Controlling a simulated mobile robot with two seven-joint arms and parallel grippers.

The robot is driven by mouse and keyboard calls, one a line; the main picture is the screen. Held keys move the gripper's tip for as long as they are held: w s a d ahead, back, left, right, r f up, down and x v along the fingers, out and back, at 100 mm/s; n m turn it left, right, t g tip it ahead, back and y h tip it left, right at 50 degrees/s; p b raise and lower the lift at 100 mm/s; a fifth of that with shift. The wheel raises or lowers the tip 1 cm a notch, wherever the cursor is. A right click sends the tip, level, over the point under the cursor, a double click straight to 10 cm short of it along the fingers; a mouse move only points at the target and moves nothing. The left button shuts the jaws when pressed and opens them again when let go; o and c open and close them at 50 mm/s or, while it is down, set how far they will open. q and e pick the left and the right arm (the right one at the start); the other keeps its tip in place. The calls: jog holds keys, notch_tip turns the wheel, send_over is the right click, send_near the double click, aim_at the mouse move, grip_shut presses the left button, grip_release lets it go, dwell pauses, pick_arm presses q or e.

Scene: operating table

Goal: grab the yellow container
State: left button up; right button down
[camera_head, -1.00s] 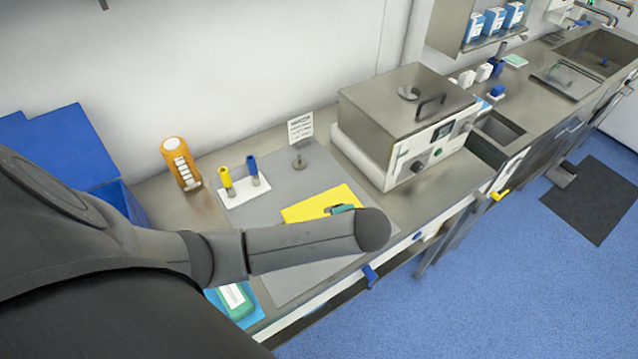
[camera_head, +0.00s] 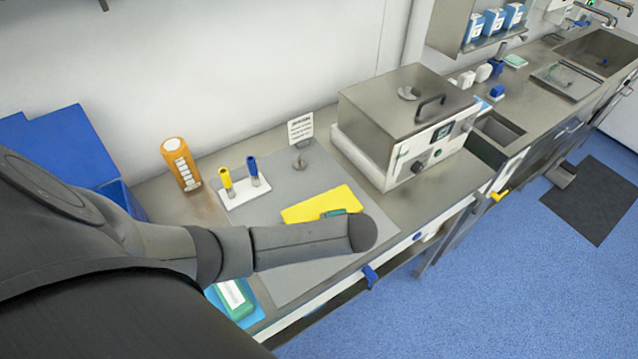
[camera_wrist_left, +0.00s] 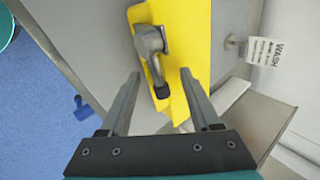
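A flat yellow object (camera_head: 310,208), which looks like the yellow container, lies on the grey mat (camera_head: 285,185) on the counter. In the left wrist view the yellow object (camera_wrist_left: 180,25) lies ahead of my fingers, with a grey metal piece (camera_wrist_left: 150,45) over it. My left gripper (camera_wrist_left: 160,74) is open, with the lower end of the yellow object between or just beyond the fingertips. I cannot tell whether they touch. In the head view my arm hides most of the gripper; only a teal part shows beside the yellow object. My right gripper is not in view.
An orange bottle (camera_head: 181,164) and a white rack (camera_head: 243,191) with yellow- and blue-topped tubes stand behind. A small sign (camera_head: 300,129) stands on the mat. A metal box unit (camera_head: 405,120) is at right. A green-and-white item (camera_head: 234,298) lies near the front edge.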

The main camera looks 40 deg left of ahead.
pick_arm(q)
grip_shut()
dwell(1.1)
